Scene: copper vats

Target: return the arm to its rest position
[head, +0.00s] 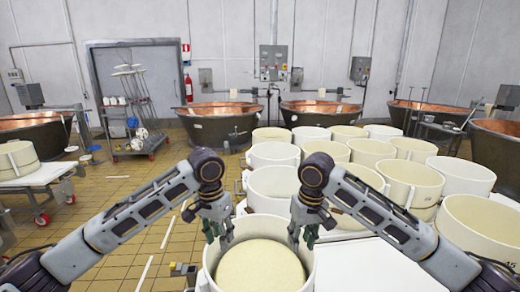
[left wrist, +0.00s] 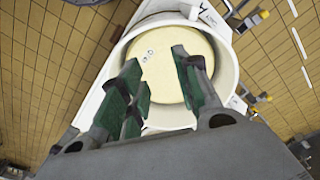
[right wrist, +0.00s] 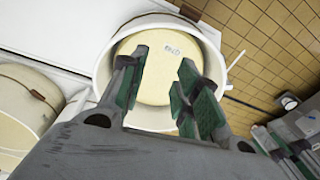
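My left gripper (head: 217,232) hangs over the left rim of a white round mould (head: 211,272) in the head view. My right gripper (head: 302,236) hangs over the right rim of the same mould. A pale round cheese (head: 260,268) lies inside the mould. In the left wrist view the green-padded fingers of my left gripper (left wrist: 160,85) are apart with nothing between them, above the cheese (left wrist: 165,50). In the right wrist view the fingers of my right gripper (right wrist: 165,80) are also apart and empty, above the cheese (right wrist: 155,60).
Several white moulds (head: 272,188) stand close together on a white table (head: 370,262) behind and to the right. Copper vats (head: 216,122) line the back wall. A wheeled rack (head: 130,112) stands back left. Tiled floor (head: 135,187) is open at left.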

